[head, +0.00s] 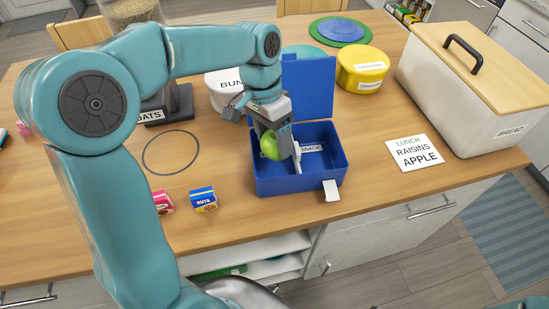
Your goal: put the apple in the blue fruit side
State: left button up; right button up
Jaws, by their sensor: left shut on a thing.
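My left gripper (281,143) is shut on a green apple (273,148). It holds the apple over the left part of the open blue lunch box (300,184). The box's lid (311,88) stands up at the back. A pale divider (297,158) splits the box into a left and a right side. A label reading SNACK (310,148) shows on the right side. The left side's label is mostly hidden by the apple. I cannot tell whether the apple touches the box. My right gripper is not in view.
A note card (414,152) reads LUNCH, RAISINS, APPLE. Two small boxes, one red (163,201) and one blue and yellow marked NUTS (203,199), stand front left of the lunch box. A yellow tin (361,69) and a bread bin (470,95) stand behind and right.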

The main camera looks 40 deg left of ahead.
pick_arm(q)
notch_tip(320, 180, down, 3)
jog(key=shift+s+a+r, duration=0.1)
jog(key=shift+a+x, duration=0.25)
jog(key=shift+x, duration=0.85)
jog(key=shift+a+x, duration=0.25)
jog(key=shift+x, duration=0.9)
jog(key=shift+d, duration=0.1)
jog(key=shift+w+f, duration=0.2)
jog(key=shift+f, duration=0.15)
jog(key=o, duration=0.9)
jog(key=shift+c, duration=0.2)
jog(key=shift+r, duration=0.1)
jog(key=shift+r, duration=0.1)
jog(key=v, duration=1.2)
jog(key=shift+r, duration=0.1)
